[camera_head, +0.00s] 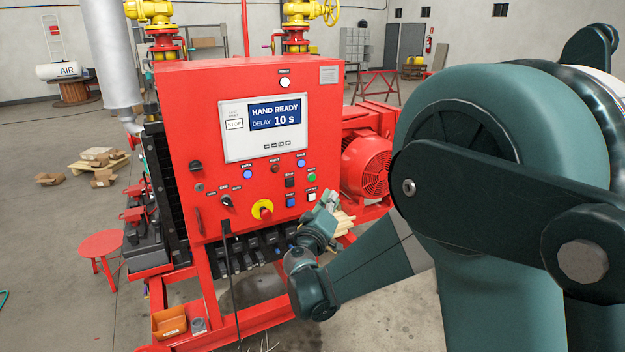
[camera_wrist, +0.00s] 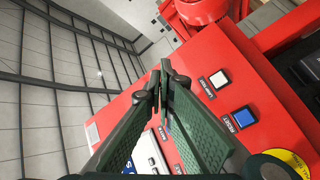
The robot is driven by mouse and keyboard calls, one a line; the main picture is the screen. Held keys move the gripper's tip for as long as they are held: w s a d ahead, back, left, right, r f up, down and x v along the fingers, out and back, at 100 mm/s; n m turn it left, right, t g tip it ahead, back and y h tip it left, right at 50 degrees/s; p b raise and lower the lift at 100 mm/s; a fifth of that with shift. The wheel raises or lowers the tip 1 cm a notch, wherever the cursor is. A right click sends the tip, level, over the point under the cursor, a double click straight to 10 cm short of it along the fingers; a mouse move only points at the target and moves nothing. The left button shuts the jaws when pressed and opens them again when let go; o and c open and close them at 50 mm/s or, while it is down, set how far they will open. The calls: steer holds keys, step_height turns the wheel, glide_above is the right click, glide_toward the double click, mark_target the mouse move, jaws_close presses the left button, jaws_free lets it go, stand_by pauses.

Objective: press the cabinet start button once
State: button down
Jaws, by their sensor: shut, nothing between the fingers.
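The red cabinet (camera_head: 180,115) faces my body camera, with a screen reading HAND READY, DELAY 10 s. A green button (camera_head: 312,177) sits at its lower right; its label is too small to read, so I cannot confirm it is the start button. A white button (camera_head: 311,194) is just below it. My gripper (camera_head: 331,197) is by the panel's lower right edge. In the wrist view my gripper (camera_wrist: 163,88) is shut and empty, with fingertips over the panel and hiding part of it. Whether they touch it I cannot tell. No green button shows clearly there.
In the wrist view, a white LAMP TEST button (camera_wrist: 219,79) and blue RESET button (camera_wrist: 243,118) lie right of the fingers. A red knob on a yellow disc (camera_head: 262,211) is lower on the cabinet. A red motor (camera_head: 366,165) stands behind the cabinet's right side.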

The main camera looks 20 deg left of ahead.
steer(key=shift+w+a, duration=2.85)
steer(key=shift+a, duration=0.05)
steer(key=shift+w+a, duration=0.55)
steer(key=shift+w, duration=0.05)
stand_by(0.8)
steer(key=shift+s+d, duration=0.1)
stand_by(0.4)
steer(key=shift+s+d+b, duration=0.35)
steer(key=shift+s+d, duration=0.15)
steer(key=shift+s+d, duration=0.1)
steer(key=shift+s+d+b, duration=0.4)
steer(key=shift+s+d, duration=1.25)
steer(key=shift+d, duration=0.05)
